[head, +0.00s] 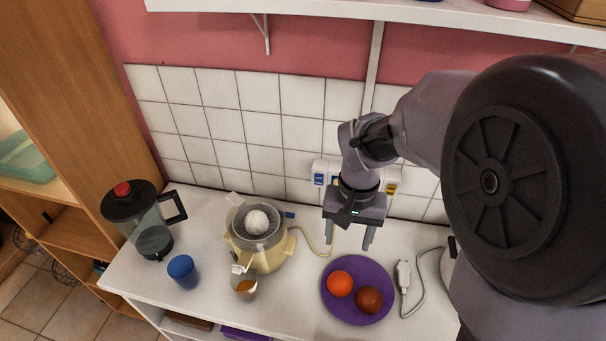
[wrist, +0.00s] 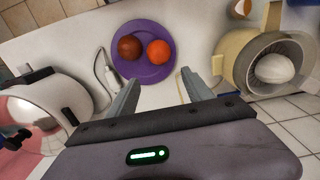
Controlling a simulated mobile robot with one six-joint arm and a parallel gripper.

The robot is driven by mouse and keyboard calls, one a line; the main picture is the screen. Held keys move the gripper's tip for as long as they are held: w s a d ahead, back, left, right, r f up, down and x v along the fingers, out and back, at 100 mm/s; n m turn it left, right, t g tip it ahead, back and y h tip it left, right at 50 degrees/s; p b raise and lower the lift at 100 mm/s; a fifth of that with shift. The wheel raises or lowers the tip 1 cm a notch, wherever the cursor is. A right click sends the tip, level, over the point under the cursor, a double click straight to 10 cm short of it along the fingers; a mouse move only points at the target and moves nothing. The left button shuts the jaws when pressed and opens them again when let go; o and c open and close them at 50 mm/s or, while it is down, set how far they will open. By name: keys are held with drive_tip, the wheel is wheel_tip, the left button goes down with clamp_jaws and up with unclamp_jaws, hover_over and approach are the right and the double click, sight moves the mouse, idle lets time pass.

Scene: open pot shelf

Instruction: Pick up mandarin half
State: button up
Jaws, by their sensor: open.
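A bright orange round fruit (head: 340,284), which I take for the mandarin half, lies on a purple plate (head: 357,314); it also shows in the wrist view (wrist: 158,52). I cannot make out a cut face. A darker reddish-brown round fruit (head: 369,299) lies close beside it on the same plate, also in the wrist view (wrist: 129,47). My gripper (head: 351,242) is open and empty, above the counter on the wall side of the plate. In the wrist view its fingertips (wrist: 160,82) point toward the plate, apart from both fruits.
A cream citrus juicer (head: 262,253) with a white cone stands left of the plate, with a small glass (head: 245,289) holding something orange at its front. A blue cup (head: 183,271) and a blender jug (head: 150,225) stand further left. A white plug and cable (head: 404,275) lie right of the plate.

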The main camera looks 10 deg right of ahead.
drive_tip(key=b, duration=0.5)
hover_over(341, 278)
drive_tip(key=f, duration=1.1)
drive_tip(key=shift+w+f, duration=0.25)
drive_tip(key=f+b, duration=0.1)
drive_tip(key=f, duration=0.2)
drive_tip(key=f+b, duration=0.2)
drive_tip(key=f, duration=0.1)
drive_tip(key=shift+s, duration=0.2)
drive_tip(key=shift+r, duration=0.15)
drive_tip(key=c, duration=0.9)
